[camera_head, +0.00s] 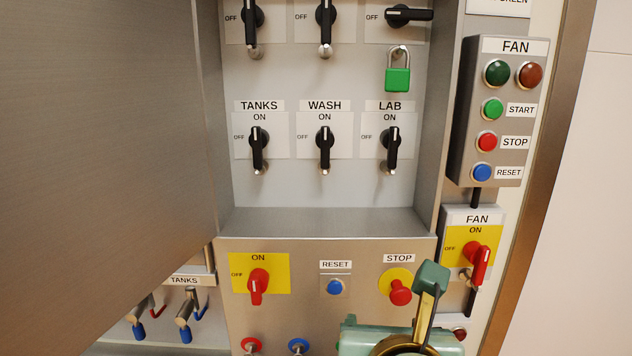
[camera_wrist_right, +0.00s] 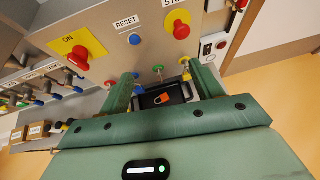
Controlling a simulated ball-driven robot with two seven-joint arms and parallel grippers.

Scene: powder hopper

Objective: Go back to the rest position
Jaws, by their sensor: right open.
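My right gripper (camera_head: 431,282) shows green at the bottom right of the head view, in front of the lower steel panel and just right of the red stop button (camera_head: 400,291). In the right wrist view the two green fingers of the right gripper (camera_wrist_right: 164,86) stand wide apart with nothing held between them. A black object with an orange mark (camera_wrist_right: 163,97) shows beyond the gap; I cannot tell what it is. My left gripper is not in view.
An open steel door (camera_head: 95,130) fills the left. The cabinet holds several black rotary switches and a green padlock (camera_head: 397,79). A fan control box (camera_head: 489,110) and a red-handled fan switch (camera_head: 477,258) are on the right. Blue-handled valves (camera_head: 184,325) sit lower left.

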